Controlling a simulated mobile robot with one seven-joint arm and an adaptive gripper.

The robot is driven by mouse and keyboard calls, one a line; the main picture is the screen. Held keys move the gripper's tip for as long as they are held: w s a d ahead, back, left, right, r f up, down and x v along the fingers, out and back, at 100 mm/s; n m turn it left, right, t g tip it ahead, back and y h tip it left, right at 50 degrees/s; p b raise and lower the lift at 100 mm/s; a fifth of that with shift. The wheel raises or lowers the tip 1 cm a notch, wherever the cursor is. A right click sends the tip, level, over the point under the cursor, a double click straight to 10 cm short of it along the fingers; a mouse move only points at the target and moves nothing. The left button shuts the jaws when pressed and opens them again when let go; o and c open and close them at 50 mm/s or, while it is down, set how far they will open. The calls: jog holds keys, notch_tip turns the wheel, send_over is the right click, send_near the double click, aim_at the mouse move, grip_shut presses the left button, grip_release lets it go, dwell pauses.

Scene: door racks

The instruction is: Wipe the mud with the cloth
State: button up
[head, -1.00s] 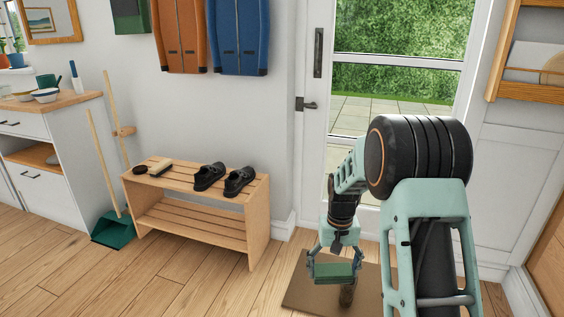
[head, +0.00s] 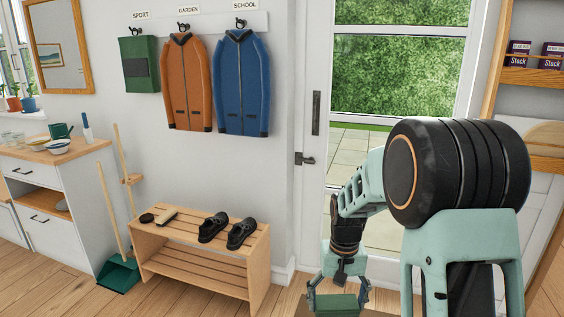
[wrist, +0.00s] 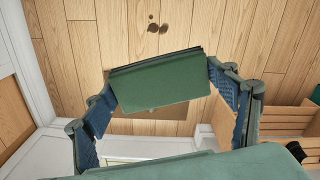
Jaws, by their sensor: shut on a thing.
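My gripper (head: 337,300) is low in the head view, in front of the glass door. Its jaws are shut on a folded green cloth (wrist: 162,80), whose ends lie between the two fingers. The cloth also shows at the bottom edge of the head view (head: 336,304). In the wrist view, a few small dark brown mud spots (wrist: 153,28) lie on the wooden floor, beyond the cloth and apart from it. The cloth hides part of the floor beneath it.
A brown mat (wrist: 130,126) lies partly hidden under the cloth. A wooden shoe bench (head: 195,240) with black shoes (head: 240,233) stands to the left. A broom and green dustpan (head: 119,274) lean by the cabinet (head: 60,205). The door (head: 305,120) is shut.

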jog(key=s+r+p, duration=0.2)
jog(key=r+p, duration=0.7)
jog(key=s+r+p, duration=0.3)
jog(key=r+p, duration=0.7)
jog(key=shift+f, duration=0.15)
